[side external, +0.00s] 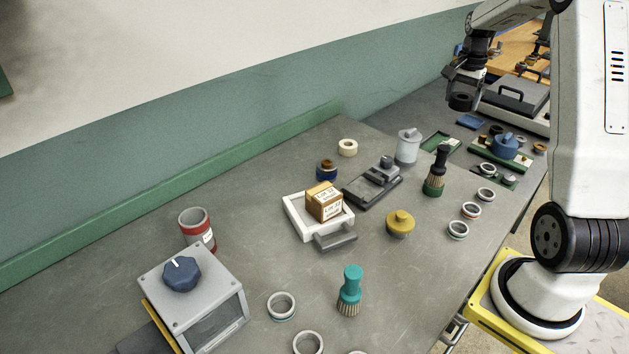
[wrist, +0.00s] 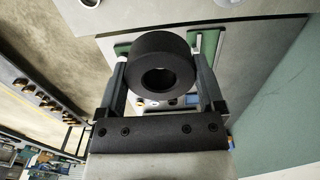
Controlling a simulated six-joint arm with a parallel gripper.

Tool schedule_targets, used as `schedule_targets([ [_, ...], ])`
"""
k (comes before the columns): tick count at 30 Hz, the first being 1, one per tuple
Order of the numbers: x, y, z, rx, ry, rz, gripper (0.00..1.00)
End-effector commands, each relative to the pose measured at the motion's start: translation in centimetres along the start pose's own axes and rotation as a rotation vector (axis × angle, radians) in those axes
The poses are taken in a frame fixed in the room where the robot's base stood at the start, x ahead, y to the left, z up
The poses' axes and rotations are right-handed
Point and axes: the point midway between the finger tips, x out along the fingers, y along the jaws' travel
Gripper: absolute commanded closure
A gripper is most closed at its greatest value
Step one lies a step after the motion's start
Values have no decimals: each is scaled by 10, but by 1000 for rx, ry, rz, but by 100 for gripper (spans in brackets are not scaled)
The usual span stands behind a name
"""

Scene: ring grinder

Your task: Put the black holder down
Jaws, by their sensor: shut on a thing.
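The black holder (wrist: 160,46) is a thick black ring with a round hole, held between the two fingers of my gripper (wrist: 160,62) in the wrist view. In the side view the holder (side external: 462,102) hangs at the tips of my gripper (side external: 464,88), over the far right part of the bench. It appears to be in the air, clear of the surface. What lies directly under it is hard to tell.
A grey case with a handle (side external: 516,94) stands right of my gripper. A blue pad (side external: 470,122), a green mat (side external: 440,142), a blue pot (side external: 506,146) and a white canister (side external: 407,147) are nearby. Brushes and several rings stand closer on the grey bench (side external: 270,255).

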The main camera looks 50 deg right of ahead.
Motion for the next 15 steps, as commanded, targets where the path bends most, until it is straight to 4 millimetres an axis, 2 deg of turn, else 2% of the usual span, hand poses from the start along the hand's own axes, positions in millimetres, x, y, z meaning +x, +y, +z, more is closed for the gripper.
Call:
schedule_targets([
  [8,-4,-2,32,-2,1,-1,75],
  [15,-6,0,73,-4,2,-1,75],
])
